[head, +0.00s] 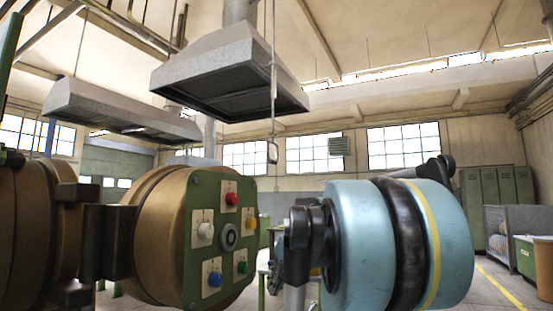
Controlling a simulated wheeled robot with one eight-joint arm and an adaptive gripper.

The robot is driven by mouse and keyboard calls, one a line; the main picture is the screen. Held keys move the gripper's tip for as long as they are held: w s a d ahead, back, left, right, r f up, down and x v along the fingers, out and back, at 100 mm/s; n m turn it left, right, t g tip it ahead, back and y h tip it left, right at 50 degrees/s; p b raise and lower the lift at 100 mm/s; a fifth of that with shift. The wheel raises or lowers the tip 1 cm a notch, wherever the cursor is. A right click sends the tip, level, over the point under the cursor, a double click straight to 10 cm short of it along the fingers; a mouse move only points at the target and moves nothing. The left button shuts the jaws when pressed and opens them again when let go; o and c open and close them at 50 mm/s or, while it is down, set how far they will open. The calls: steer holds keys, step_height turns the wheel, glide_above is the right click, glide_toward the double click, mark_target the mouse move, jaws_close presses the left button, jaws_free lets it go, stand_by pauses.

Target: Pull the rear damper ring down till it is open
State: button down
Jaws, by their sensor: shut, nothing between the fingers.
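A grey metal pull ring (272,152) hangs at the bottom of a long thin rod, near the middle of the head view. The rod passes in front of a grey extraction hood (215,62). The ring is in free air with nothing touching it. It is the only pull ring I can make out clearly, and I cannot tell the damper's state from here. I cannot make out my gripper in this view. The ring is empty.
A second hood (120,108) hangs farther left. A large brown cylinder (160,225) with a green button panel (218,275) stands close at left. A big blue rounded body (450,240) fills the lower right. Green lockers (497,200) and a mesh cage stand behind. Space around the ring looks clear.

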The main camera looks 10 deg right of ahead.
steer(key=w+d+r+n+t+y, duration=0.1)
steer(key=w+r+y, duration=0.1)
steer(key=w+r, duration=0.65)
steer(key=w+d+r+n+t+y, duration=0.1)
steer(key=w+r, duration=0.4)
steer(key=r, duration=0.6)
steer(key=w+d+r+n+t+y, duration=0.1)
steer(key=w+r+n+y, duration=0.1)
steer(key=w+r, duration=0.55)
steer(key=w+d+r+n+t+y, duration=0.1)
steer(key=w+d+r, duration=0.3)
steer(key=r, duration=0.4)
steer(key=w+d+r+n+t+y, duration=0.15)
steer(key=w+d+r, duration=0.3)
steer(key=r, duration=0.45)
steer(key=w+d+r+n+t+y, duration=0.1)
steer(key=w+d+r+t+y, duration=0.1)
steer(key=w+d+r, duration=0.45)
steer(key=w+a+f, duration=0.2)
steer(key=w+a, duration=0.1)
steer(key=a, duration=0.7)
steer(key=shift+w+f, duration=0.15)
steer(key=shift+f, duration=0.15)
